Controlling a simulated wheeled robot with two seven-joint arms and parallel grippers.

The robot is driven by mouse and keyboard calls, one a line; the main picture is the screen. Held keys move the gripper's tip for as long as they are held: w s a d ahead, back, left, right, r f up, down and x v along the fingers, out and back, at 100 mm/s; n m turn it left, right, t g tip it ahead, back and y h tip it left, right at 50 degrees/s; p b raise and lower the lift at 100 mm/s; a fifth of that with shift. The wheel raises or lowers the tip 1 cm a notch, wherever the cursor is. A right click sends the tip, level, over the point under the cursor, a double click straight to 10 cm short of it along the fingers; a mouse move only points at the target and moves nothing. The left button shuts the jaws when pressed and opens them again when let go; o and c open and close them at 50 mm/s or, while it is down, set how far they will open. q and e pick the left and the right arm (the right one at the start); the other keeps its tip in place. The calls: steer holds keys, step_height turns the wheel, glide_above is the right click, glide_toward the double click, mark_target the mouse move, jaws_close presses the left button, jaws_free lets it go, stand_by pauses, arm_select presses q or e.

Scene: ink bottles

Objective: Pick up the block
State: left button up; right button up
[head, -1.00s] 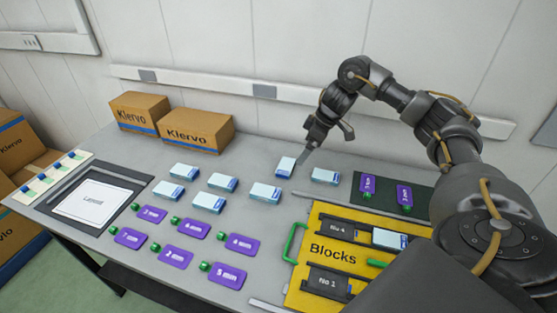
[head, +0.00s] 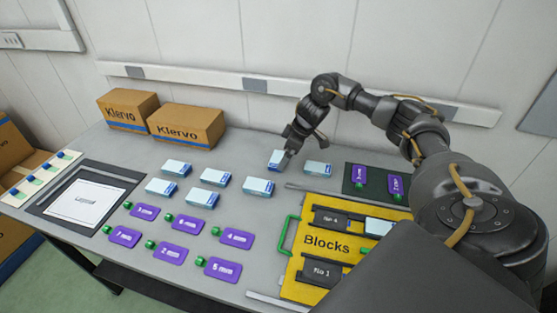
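Several light blue and white blocks lie on the grey table. One block (head: 274,158) is at the back, and my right gripper (head: 289,152) points down at its right end and covers part of it. I cannot tell whether the fingers touch or enclose it. The other blocks are a back-right block (head: 317,169), a front-right block (head: 258,187), and several to the left, such as this block (head: 215,177). Another block (head: 378,226) lies in the yellow tray marked Blocks (head: 327,242). My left gripper is out of view.
Purple tags (head: 180,223) with green pieces lie across the front of the table. Two purple tags (head: 358,178) lie on a dark mat at right. Cardboard boxes (head: 186,125) stand at the back left. A framed white sheet (head: 84,203) lies at the left.

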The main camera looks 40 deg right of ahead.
mark_target(278, 161)
steer(key=shift+x, duration=1.5)
steer(key=shift+r, duration=0.1)
steer(key=shift+c, duration=0.4)
steer(key=shift+w, duration=0.1)
steer(key=c, duration=1)
steer(key=shift+o, duration=0.2)
steer(key=shift+r, duration=0.1)
